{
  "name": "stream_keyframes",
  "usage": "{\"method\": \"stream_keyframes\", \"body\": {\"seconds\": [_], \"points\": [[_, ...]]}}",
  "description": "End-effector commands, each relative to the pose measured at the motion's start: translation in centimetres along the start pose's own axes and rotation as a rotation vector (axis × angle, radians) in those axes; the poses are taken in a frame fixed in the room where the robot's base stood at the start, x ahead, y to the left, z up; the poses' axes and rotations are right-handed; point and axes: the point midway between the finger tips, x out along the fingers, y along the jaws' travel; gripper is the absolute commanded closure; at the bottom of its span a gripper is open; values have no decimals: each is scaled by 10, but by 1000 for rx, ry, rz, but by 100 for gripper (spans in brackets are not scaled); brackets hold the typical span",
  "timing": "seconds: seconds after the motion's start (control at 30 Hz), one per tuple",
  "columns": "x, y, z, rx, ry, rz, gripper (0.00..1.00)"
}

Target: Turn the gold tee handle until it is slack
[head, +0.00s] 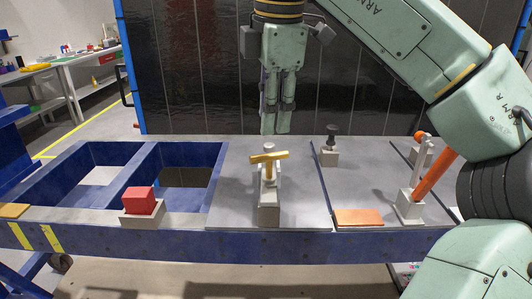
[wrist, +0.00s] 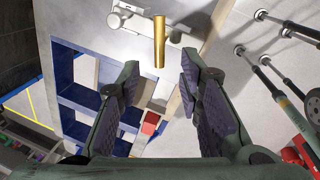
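The gold tee handle (head: 270,157) sits on top of a grey fixture (head: 269,212) in the middle of the bench, its bar lying roughly left to right in the head view. In the wrist view the gold handle (wrist: 159,42) appears as an upright bar beyond my fingertips, in line with the gap between them. My gripper (head: 276,130) points down above and behind the handle in the head view, apart from it. In the wrist view my gripper (wrist: 160,68) is open, with two dark padded fingers and nothing between them.
A red block (head: 139,200) stands on a grey base at left, beside open blue frame bays (head: 87,162). To the right are a black knob (head: 331,138), an orange plate (head: 359,217) and a lever with an orange ball (head: 420,135). Space around the handle is clear.

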Motion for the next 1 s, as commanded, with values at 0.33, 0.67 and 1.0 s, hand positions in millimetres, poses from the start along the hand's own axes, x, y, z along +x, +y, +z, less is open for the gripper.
{"method": "stream_keyframes", "body": {"seconds": [0.33, 0.67, 1.0], "points": [[61, 0, -1, -6, 6, -3, 67], [100, 0, -2, -7, 6, 1, 67], [103, 0, -2, -6, 4, 2, 69]]}}
